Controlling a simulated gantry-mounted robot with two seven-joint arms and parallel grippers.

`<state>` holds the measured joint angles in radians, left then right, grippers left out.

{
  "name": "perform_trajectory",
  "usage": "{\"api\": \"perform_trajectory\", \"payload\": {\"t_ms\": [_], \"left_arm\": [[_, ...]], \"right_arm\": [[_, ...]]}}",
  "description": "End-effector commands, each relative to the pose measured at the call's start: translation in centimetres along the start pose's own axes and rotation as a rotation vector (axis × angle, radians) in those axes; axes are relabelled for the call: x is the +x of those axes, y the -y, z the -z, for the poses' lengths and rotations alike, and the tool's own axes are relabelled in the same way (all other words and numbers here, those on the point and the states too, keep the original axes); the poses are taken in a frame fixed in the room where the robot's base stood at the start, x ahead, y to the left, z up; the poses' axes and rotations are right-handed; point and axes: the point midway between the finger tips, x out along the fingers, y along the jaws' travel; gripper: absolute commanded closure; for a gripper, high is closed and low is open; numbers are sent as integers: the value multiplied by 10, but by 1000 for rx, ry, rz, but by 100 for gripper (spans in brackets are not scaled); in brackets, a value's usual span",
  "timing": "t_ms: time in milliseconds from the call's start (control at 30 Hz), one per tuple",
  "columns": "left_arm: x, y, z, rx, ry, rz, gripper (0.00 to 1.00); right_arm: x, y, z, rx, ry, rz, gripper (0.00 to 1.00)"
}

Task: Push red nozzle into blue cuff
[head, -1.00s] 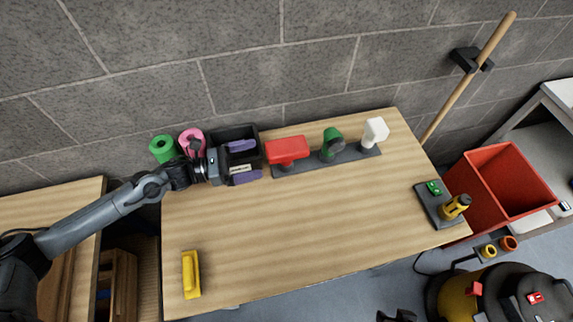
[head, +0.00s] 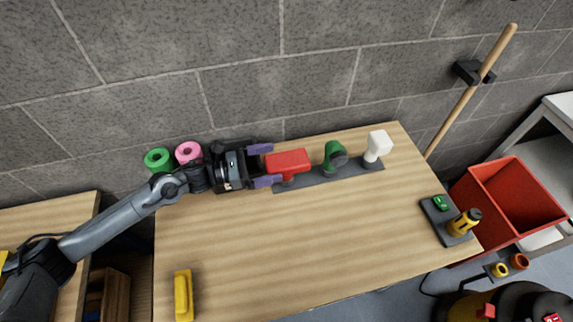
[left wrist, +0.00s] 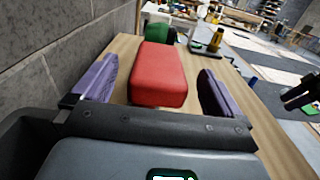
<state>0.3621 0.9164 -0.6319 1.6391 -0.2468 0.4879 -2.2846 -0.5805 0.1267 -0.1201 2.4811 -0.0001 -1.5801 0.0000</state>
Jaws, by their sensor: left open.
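The red nozzle (head: 288,162) has a wide block-like head and stands on a dark rail (head: 330,178) at the back of the table. My left gripper (head: 263,165) is open at the nozzle's left end, with one purple finger on the wall side and one on the near side. In the left wrist view the red nozzle (left wrist: 158,76) lies ahead between the spread fingers, with gaps on both sides. I cannot make out a blue cuff in either view.
A green nozzle (head: 335,157) and a white nozzle (head: 378,145) share the rail. Green (head: 158,160) and pink (head: 188,152) rolls stand behind my left wrist. A yellow piece (head: 183,296) lies front left. A red bin (head: 510,200) stands right. The table's middle is clear.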

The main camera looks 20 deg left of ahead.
Motion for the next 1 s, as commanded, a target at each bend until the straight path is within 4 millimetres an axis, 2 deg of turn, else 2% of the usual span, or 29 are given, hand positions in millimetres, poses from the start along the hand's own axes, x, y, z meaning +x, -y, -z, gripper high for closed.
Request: {"api": "perform_trajectory", "payload": {"t_ms": [100, 267, 600, 900, 1000], "left_arm": [[18, 0, 2, 0, 3, 0, 0], [34, 0, 2, 0, 3, 1, 0], [39, 0, 3, 0, 0, 0, 0], [39, 0, 3, 0, 0, 0, 46], [39, 0, 3, 1, 1, 0, 58]], "right_arm": [[1, 0, 0, 1, 0, 1, 57], [2, 1, 0, 3, 0, 2, 57], [2, 2, 0, 9, -1, 7, 57], [2, 2, 0, 10, -1, 8, 57], [2, 2, 0, 9, -1, 7, 57]]}}
